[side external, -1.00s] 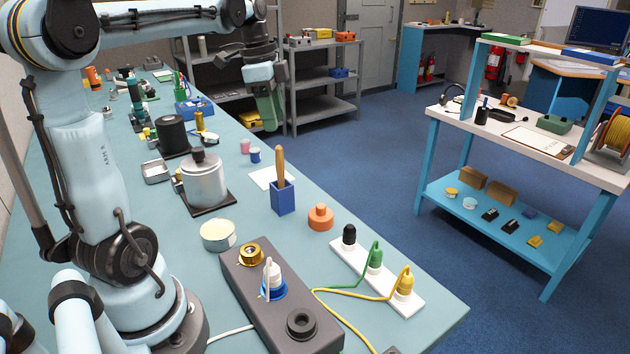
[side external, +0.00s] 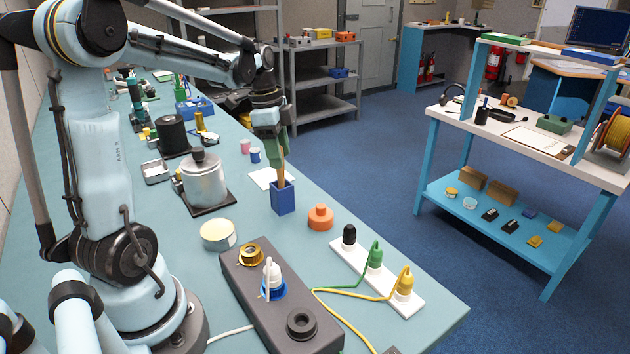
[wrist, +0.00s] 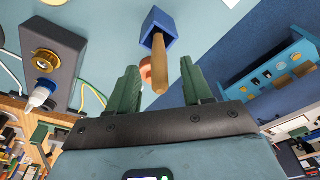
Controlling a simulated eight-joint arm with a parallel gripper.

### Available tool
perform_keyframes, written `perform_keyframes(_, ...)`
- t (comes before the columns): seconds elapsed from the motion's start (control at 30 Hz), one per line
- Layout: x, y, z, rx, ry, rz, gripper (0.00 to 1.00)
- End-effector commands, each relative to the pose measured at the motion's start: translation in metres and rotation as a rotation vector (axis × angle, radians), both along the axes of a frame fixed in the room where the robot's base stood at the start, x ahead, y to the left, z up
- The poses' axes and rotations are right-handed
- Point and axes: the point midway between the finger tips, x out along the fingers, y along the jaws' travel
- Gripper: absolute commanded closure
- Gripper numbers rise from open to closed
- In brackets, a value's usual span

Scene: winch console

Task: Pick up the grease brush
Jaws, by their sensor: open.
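The grease brush (side external: 282,174) stands upright in a blue square holder (side external: 283,198) on the bench, its wooden handle upward. In the wrist view, the handle (wrist: 159,72) points toward me between my two green fingers, with the blue holder (wrist: 157,27) beyond it. My gripper (side external: 279,151) is open and pointing down at the top of the handle, with a finger covering part of it in the side view. Gaps show on both sides of the handle in the wrist view. The brush's lower end is hidden inside the holder.
An orange knobbed object (side external: 320,217) stands right of the holder. A metal pot (side external: 203,182) is to its left, and a white sheet (side external: 262,179) lies behind. The grey console (side external: 277,300) and a white strip with plugs (side external: 377,270) are in front.

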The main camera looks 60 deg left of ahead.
Motion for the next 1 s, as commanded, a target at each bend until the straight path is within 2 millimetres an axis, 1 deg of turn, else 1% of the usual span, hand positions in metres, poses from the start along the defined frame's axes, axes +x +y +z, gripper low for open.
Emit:
perform_keyframes(0.1,0.002,-0.002,-0.016,0.001,-0.001,0.000,0.50)
perform_keyframes(0.2,0.003,-0.003,-0.024,0.001,-0.001,0.000,0.50)
perform_keyframes(0.3,0.003,-0.003,-0.028,0.001,-0.001,0.000,0.50)
perform_keyframes(0.5,0.003,-0.003,-0.028,0.001,-0.001,0.000,0.50)
perform_keyframes(0.53,0.003,-0.003,-0.028,0.001,-0.001,0.000,0.52)
perform_keyframes(0.83,0.003,-0.003,-0.028,0.001,-0.001,0.000,0.98)
perform_keyframes(0.87,0.003,-0.003,-0.028,0.001,-0.001,0.000,1.00)
perform_keyframes(1.0,0.003,-0.003,-0.028,0.001,-0.001,0.000,1.00)
